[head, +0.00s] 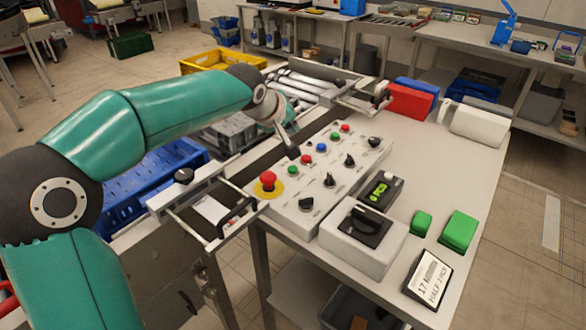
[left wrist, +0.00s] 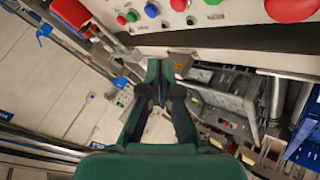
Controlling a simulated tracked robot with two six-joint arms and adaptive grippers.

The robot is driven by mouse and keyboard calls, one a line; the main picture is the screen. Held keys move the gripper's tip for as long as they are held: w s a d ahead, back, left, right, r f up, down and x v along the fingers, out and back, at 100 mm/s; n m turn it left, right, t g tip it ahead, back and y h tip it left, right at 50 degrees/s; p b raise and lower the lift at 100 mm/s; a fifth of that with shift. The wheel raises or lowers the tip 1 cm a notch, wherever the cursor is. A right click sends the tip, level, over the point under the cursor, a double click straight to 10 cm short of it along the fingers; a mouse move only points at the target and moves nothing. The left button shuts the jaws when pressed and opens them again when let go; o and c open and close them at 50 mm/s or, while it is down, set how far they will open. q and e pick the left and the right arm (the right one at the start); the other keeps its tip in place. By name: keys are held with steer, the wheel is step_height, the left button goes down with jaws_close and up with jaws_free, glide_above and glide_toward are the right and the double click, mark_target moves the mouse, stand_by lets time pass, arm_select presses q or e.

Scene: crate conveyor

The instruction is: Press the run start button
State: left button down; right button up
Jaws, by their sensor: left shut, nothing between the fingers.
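The grey control panel (head: 325,180) carries a row of small round buttons. A green button (head: 292,170) sits nearest the red emergency stop (head: 268,180) on its yellow base; a second green button (head: 335,136) is farther along. No labels are readable, so I cannot tell which one starts the run. Between them are a red button (head: 307,160) and a blue button (head: 321,148). My left gripper (head: 293,152) is shut and empty, its tips pointing down just above the panel's back edge, near these buttons. In the left wrist view my fingers (left wrist: 160,70) are together below the button row.
Black rotary knobs (head: 329,180) line the panel's front row. A grey box with a large black switch (head: 365,225) stands in front. Green blocks (head: 458,230) and a display (head: 428,277) lie on the table's right. The conveyor and a blue crate (head: 130,190) are at left.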

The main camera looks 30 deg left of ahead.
mark_target(291, 169)
arm_select(q)
step_height(291, 169, down, 7)
steer(key=b, duration=0.5)
steer(key=shift+f+b, duration=0.2)
steer(key=shift+b, duration=0.1)
steer(key=shift+f+b, duration=0.55)
stand_by(0.6)
steer(key=shift+f+b, duration=0.35)
steer(key=shift+b, duration=0.15)
steer(key=shift+s+f+b, duration=0.1)
steer(key=shift+f+b, duration=0.4)
stand_by(0.6)
steer(key=shift+r+p, duration=0.6)
steer(key=shift+r, duration=0.3)
